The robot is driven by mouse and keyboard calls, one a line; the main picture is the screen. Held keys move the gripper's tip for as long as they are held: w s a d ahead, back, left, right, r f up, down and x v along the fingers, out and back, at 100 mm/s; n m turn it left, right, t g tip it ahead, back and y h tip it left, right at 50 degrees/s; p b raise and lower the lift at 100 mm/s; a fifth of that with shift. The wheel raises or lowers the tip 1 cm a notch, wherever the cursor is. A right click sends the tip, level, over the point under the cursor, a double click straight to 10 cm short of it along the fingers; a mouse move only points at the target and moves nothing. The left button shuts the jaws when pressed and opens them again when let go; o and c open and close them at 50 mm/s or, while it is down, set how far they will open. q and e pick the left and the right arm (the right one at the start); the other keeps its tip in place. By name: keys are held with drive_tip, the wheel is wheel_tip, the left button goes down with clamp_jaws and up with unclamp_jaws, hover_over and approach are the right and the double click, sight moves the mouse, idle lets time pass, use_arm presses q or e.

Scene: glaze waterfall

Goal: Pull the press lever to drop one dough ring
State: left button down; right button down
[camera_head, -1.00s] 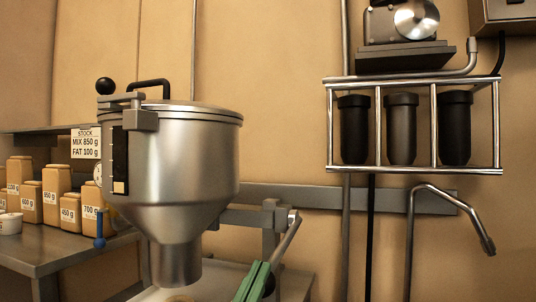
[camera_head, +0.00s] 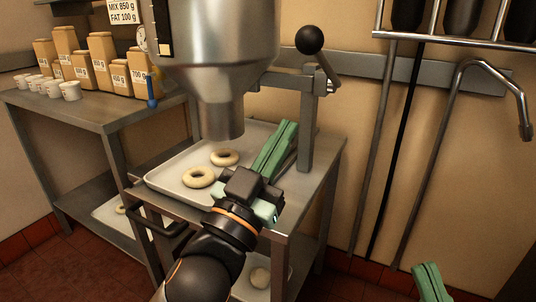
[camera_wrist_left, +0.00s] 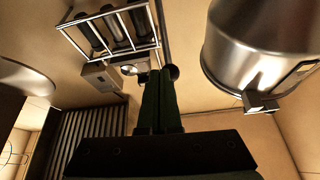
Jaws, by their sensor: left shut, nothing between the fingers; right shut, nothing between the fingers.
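The steel press (camera_head: 215,60) stands with its nozzle over a tray (camera_head: 164,181). Two pale dough rings (camera_head: 199,177) lie on the tray, apart from the nozzle. The press lever (camera_head: 309,40), with a black ball knob, points up from the bracket right of the press. My left gripper (camera_head: 288,126), with green fingers, is shut and empty over the tray's right side, below and apart from the knob. In the left wrist view the fingers (camera_wrist_left: 158,74) show shut, with a dark ball just past their tips. My right gripper (camera_head: 430,267) is shut and empty at the lower right.
A side table (camera_head: 105,112) at left holds several labelled bags and small white cups. A bent pipe (camera_head: 465,66) and upright rods run along the right wall. A rack (camera_head: 450,40) hangs above them. A lower shelf under the tray table holds dough.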

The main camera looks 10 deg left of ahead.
use_arm(q)
drive_tip(key=shift+r+v, duration=0.15)
drive_tip(key=shift+v, duration=1)
drive_tip(key=shift+r+v, duration=0.15)
drive_tip(key=shift+v, duration=1.05)
